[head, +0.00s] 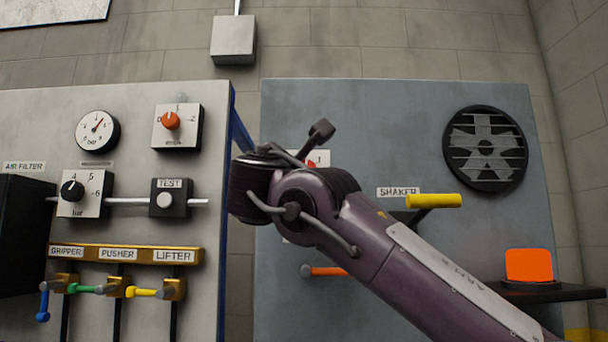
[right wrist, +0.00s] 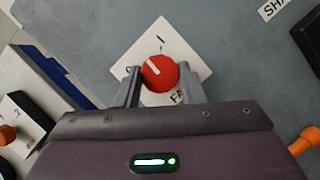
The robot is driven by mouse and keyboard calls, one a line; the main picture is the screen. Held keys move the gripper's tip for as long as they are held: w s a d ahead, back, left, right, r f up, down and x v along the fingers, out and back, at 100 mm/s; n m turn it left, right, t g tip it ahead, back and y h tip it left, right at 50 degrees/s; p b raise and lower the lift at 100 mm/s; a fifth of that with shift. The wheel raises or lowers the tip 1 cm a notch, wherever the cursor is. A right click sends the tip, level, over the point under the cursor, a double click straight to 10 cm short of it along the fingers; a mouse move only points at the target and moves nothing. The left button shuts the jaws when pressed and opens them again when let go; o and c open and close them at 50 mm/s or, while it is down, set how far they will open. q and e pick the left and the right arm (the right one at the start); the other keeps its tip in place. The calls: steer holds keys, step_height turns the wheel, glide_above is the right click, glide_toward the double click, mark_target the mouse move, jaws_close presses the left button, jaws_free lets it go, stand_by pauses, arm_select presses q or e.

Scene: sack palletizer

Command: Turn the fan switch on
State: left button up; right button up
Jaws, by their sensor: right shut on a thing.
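The fan switch is a red round knob (right wrist: 161,74) with a white pointer line, on a white plate (right wrist: 185,52) lettered "FA", the rest hidden. The pointer slants to the upper left in the right wrist view, away from the "1" mark at the top. My right gripper (right wrist: 159,72) has a finger on each side of the knob and is shut on it. In the head view a bit of the red knob (head: 311,163) shows behind my right wrist, which hides most of the plate. My left gripper is not in view.
A fan behind a black grille (head: 487,148) is on the blue-grey panel (head: 400,120). A yellow shaker lever (head: 434,201), an orange handle (head: 325,271) and an orange block (head: 529,265) on a dark shelf are near my right arm. A left panel (head: 50,120) carries gauges, knobs and valves.

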steer(key=m+g+p, duration=0.1)
steer(key=m, duration=0.2)
steer(key=m+g+h, duration=0.1)
steer(key=m, duration=0.2)
steer(key=m+g+p, duration=0.1)
steer(key=m, duration=0.2)
steer(key=shift+a+r+p, duration=0.15)
steer(key=shift+r+p, duration=0.2)
steer(key=shift+m, duration=0.3)
steer(key=o, duration=1)
steer(key=shift+w+f, duration=0.1)
steer(key=shift+w, duration=0.05)
